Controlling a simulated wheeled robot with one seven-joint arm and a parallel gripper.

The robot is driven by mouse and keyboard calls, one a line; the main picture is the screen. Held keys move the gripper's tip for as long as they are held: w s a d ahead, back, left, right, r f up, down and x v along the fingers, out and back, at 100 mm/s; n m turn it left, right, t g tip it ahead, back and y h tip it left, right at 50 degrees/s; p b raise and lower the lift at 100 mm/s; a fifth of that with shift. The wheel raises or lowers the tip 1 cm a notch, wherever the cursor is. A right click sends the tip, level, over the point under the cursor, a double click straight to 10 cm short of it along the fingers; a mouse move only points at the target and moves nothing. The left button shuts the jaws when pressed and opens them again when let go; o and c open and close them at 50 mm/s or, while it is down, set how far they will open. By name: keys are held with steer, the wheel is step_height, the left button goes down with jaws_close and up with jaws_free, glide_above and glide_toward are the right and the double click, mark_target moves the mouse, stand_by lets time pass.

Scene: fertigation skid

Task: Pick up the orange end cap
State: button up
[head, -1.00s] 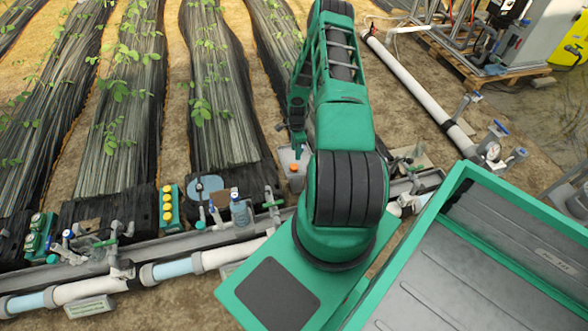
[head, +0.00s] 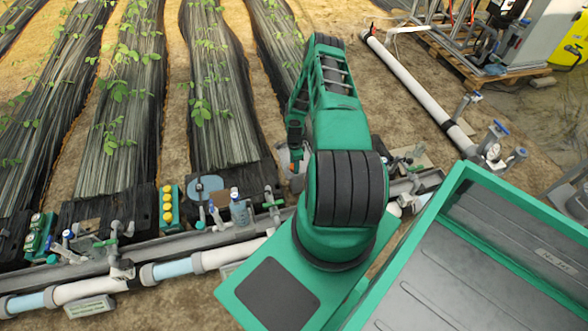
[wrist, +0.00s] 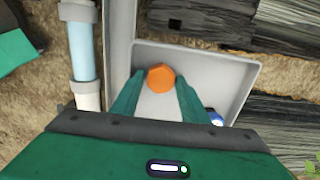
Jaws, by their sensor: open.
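The orange end cap (wrist: 160,77) shows in the wrist view, near the middle, ahead of and between the fingertips of my gripper (wrist: 155,82). My gripper is open, one finger to each side of the cap, with no clear contact.
A white and light blue pipe (wrist: 82,50) runs beside the tray in the wrist view. In the head view a long pipe (head: 190,262) with valves crosses the front, and a green-rimmed bin (head: 460,185) stands at right. Planted rows lie behind.

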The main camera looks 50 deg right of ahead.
steer(key=c, duration=0.8)
steer(key=shift+o, duration=0.2)
